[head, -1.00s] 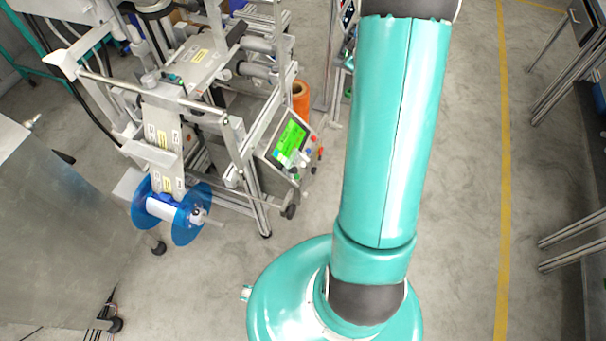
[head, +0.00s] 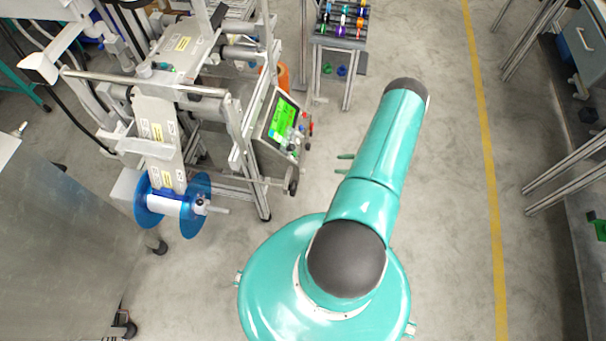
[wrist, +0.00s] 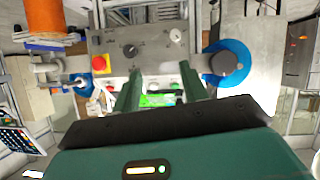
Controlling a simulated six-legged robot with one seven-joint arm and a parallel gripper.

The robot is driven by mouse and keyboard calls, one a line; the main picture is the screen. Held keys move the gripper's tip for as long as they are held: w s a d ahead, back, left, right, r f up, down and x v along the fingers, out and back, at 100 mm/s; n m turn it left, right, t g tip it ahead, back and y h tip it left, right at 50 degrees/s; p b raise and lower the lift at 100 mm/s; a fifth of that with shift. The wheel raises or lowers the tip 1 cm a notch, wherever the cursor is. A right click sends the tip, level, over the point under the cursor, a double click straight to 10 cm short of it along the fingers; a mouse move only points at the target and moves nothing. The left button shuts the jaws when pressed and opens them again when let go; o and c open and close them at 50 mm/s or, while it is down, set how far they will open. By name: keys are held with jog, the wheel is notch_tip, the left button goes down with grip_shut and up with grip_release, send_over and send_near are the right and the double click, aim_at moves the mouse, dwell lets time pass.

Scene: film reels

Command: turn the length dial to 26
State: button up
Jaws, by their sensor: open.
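The control panel (head: 283,122) with a lit green screen is on the front right of the machine, left of my arm in the head view. In the wrist view the panel (wrist: 150,60) faces me, with a dark round knob (wrist: 131,51), a pale knob (wrist: 175,36) and a red button on yellow (wrist: 101,64). I cannot read any numbers or tell which knob is the length dial. My gripper (head: 345,164) points left at the panel, apart from it. In the wrist view my gripper (wrist: 160,82) is open and empty, its fingers partly covering the screen and lower panel.
A blue reel (head: 195,205) sits on the machine's front shaft. An orange roll (head: 283,77) stands behind the panel. A rack of coloured spools (head: 342,22) is at the back. Floor between panel and gripper is clear. Metal benches line the right side.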

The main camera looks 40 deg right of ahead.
aim_at(303, 172)
jog(key=s+a+f+x, duration=0.1)
jog(key=s+a+x, duration=0.1)
jog(key=x, duration=1.1)
jog(key=shift+w+a+f+y, duration=0.15)
jog(key=shift+w+a+y, duration=0.1)
jog(key=shift+a+y, duration=0.2)
grip_shut()
